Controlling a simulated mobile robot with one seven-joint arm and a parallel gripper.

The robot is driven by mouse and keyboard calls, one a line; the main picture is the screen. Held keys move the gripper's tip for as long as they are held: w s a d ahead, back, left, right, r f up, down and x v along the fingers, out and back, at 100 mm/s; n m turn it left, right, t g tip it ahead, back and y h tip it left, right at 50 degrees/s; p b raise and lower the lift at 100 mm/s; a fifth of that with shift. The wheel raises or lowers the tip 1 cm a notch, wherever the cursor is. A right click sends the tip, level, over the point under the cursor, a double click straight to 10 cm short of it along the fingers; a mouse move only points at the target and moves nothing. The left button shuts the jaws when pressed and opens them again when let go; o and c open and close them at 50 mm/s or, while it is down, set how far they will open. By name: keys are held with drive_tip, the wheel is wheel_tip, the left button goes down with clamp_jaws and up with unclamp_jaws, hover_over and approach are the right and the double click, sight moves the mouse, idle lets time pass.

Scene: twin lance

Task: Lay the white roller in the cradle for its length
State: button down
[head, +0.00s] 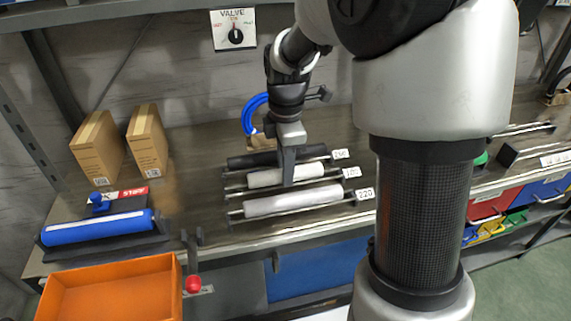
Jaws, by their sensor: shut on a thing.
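My gripper (288,181) points down over the bench and is shut on the shorter white roller (264,178). That roller lies lengthwise along the middle pair of rails, whose label (351,172) is too small to read surely. I cannot tell whether the roller rests on the rails or is slightly above them. A longer white roller (290,201) lies in the front cradle, labelled 220 (365,194). A dark roller (262,160) lies in the back cradle, whose label (340,154) is also unclear. The gripper hides part of the middle roller.
A blue roller (97,227) lies on a dark stand at left. Two cardboard boxes (147,140) stand behind it. An orange bin (110,291) and a red-knobbed lever (193,284) are at front left. A blue hose loop (252,115) lies behind the cradles. My arm blocks the right.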

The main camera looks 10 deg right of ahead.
drive_tip(key=shift+f, duration=0.1)
drive_tip(key=c, duration=1.3)
unclamp_jaws()
wheel_tip(320, 180, up, 17)
drive_tip(key=p, duration=0.4)
drive_tip(key=shift+s+r, duration=0.2)
drive_tip(key=shift+s, duration=0.15)
drive_tip(key=s+f+m+t, duration=0.1)
drive_tip(key=s+m+t, duration=0.4)
drive_tip(key=s+m, duration=1.35)
wheel_tip(320, 180, up, 14)
drive_tip(key=p, duration=1.4)
drive_tip(key=shift+r+p, duration=0.25)
drive_tip(key=shift+p, duration=0.05)
